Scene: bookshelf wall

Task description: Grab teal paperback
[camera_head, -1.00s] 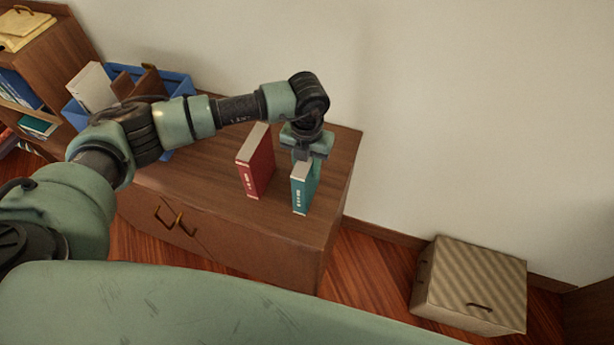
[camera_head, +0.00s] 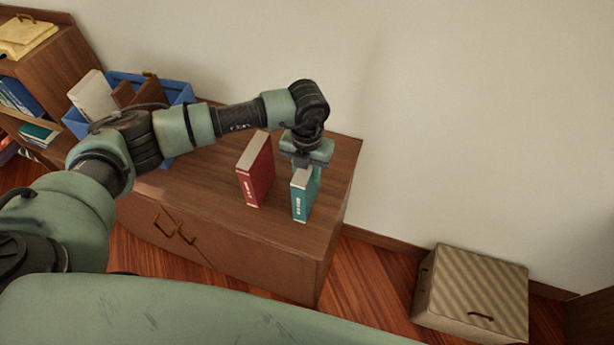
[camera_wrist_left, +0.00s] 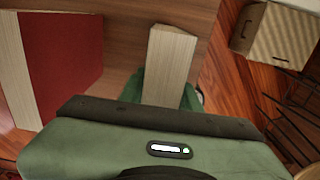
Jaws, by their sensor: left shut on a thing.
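The teal paperback (camera_head: 302,200) stands upright on the wooden cabinet top, near its right end. My left gripper (camera_head: 306,166) comes down on it from above and is shut on its upper part. In the left wrist view the pale page edge of the teal paperback (camera_wrist_left: 168,62) sticks up in front of the gripper (camera_wrist_left: 165,100), with dark green finger parts on both sides. The fingertips are mostly hidden. My right gripper is in neither view.
A red book (camera_head: 256,172) stands upright just left of the teal one, with a narrow gap. A blue crate (camera_head: 180,90) with books and a brown item sits at the back left. A striped box (camera_head: 470,290) is on the floor at right. Shelves (camera_head: 60,70) stand far left.

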